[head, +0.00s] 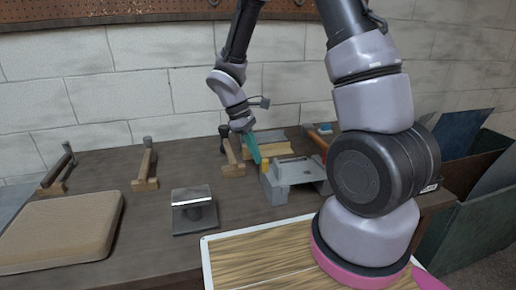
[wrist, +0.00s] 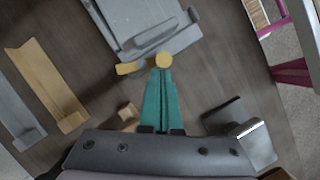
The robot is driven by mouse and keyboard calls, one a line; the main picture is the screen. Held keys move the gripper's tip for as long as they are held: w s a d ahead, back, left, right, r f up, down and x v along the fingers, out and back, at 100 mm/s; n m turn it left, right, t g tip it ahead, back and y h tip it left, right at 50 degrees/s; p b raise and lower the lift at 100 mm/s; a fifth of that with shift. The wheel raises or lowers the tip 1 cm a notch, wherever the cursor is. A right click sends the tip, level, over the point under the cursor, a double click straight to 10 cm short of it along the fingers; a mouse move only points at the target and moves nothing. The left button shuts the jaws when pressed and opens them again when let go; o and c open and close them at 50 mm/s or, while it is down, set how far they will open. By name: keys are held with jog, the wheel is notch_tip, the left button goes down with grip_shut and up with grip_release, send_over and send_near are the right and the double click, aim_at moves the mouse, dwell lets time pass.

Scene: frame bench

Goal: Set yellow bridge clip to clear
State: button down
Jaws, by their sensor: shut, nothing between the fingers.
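The grey frame fixture (head: 290,178) stands on the bench right of centre in the head view. It fills the top middle of the wrist view (wrist: 150,35). The yellow bridge clip (wrist: 130,68) shows at the fixture's near edge in the wrist view, as a short arm with a round knob (wrist: 164,60) to its right. In the head view the clip (head: 264,165) is a small yellow piece at the fixture's left side. My gripper (wrist: 163,74) has teal fingers, shut and empty, with tips right at the knob. I cannot tell whether they touch it. In the head view my gripper (head: 256,160) is beside the clip.
A beige pad (head: 62,228) lies at the bench's left. A metal block (head: 193,210) stands left of the fixture. Several wooden-footed clamps (head: 146,165) line the back. A wood-topped board (head: 250,262) is in front. Bare bench shows between pad and block.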

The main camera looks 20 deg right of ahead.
jog(key=shift+d, duration=0.1)
jog(key=shift+w+d, duration=0.35)
jog(key=shift+d, duration=0.25)
jog(key=v, duration=1)
jog(key=shift+r, duration=0.35)
jog(key=shift+w, duration=0.1)
